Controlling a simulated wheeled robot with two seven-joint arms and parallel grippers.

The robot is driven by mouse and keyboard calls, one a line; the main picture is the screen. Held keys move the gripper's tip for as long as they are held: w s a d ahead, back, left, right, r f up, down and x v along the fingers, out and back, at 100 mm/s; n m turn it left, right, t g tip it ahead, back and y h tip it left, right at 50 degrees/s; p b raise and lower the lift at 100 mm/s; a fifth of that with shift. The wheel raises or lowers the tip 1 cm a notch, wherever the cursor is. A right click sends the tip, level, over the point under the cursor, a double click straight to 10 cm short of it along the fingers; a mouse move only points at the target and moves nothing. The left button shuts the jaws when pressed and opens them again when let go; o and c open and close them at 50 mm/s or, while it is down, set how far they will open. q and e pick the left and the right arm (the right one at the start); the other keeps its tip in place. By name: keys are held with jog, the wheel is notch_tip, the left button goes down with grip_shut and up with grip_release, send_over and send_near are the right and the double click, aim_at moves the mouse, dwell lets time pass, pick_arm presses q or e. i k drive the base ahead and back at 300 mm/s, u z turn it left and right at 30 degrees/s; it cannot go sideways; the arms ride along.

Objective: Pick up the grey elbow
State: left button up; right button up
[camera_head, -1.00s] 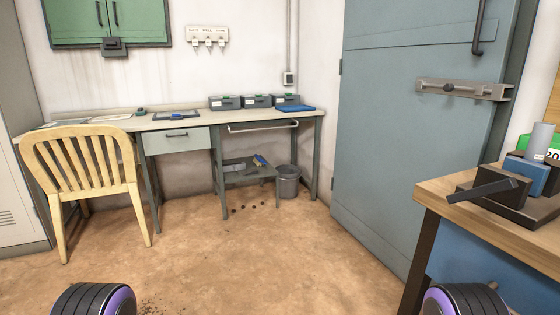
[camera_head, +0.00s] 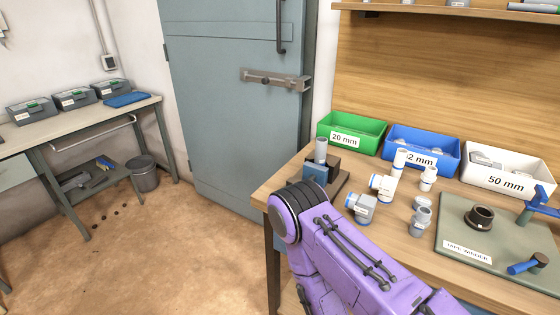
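Several pipe fittings lie on the wooden workbench (camera_head: 334,200). A grey fitting with a blue ring (camera_head: 362,209) sits just beyond my purple arm, which hides part of the bench. Another grey fitting (camera_head: 420,219) stands to its right. Either may be the grey elbow; their shapes are too small to tell for sure. White fittings with blue rings (camera_head: 385,184) stand behind them. My purple arm reaches in from the bottom right, its dark rounded joint over the bench's left edge. Neither gripper is in view.
Green (camera_head: 352,130), blue (camera_head: 421,146) and white (camera_head: 507,167) bins line the bench's back. A vise (camera_head: 316,172) holding a grey pipe stands at its left end. A tape winder mat (camera_head: 468,252) lies at the right. The floor at left is open.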

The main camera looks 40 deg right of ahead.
aim_at(364, 205)
jog(key=z, duration=1.75)
